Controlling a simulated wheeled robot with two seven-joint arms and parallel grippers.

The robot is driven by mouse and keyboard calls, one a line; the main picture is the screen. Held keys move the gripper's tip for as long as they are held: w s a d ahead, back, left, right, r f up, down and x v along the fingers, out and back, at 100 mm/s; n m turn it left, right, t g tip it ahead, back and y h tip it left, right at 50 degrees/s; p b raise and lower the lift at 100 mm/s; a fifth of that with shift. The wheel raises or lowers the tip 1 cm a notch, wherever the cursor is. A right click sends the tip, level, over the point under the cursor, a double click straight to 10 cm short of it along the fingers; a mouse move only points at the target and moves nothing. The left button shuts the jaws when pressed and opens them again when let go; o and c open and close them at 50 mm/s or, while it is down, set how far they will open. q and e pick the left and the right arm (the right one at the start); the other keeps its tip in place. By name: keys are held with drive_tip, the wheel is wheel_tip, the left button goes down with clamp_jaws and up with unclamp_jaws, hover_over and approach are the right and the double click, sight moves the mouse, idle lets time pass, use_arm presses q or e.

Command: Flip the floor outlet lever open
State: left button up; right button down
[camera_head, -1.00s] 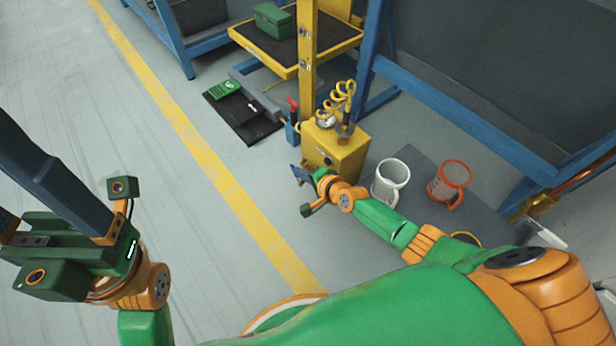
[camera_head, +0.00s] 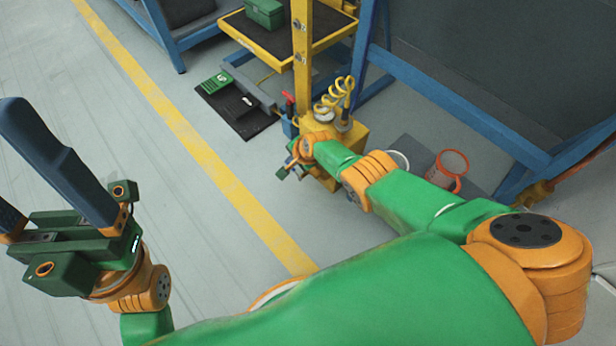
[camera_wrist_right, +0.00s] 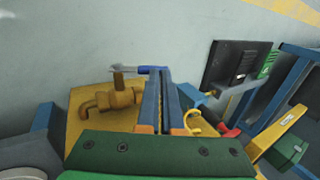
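A brass outlet valve (camera_wrist_right: 112,98) is on the yellow box (camera_wrist_right: 88,112) in the right wrist view. A thin lever with a blue handle (camera_wrist_right: 152,69) lies across the top of its stem, the handle pointing right. My right gripper (camera_wrist_right: 163,75) has its two blue fingers close together, with the tips beside the handle's end. I cannot tell whether they touch it. In the head view my right gripper (camera_head: 287,168) is low at the yellow box's (camera_head: 358,134) near left side, and the lever is hidden. My left gripper (camera_head: 12,155) is raised, fingers wide apart and empty.
A red-handled part (camera_head: 289,100) stands beside the box, under the yellow post (camera_head: 302,60). A dark mat (camera_head: 240,115) lies behind. Blue bench legs (camera_head: 365,60) bound the back; floor at left is clear.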

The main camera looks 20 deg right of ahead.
drive_tip(key=shift+w+f, duration=0.25)
drive_tip(key=shift+r, duration=0.1)
drive_tip(key=shift+r+p, duration=0.85)
drive_tip(key=shift+r, duration=0.05)
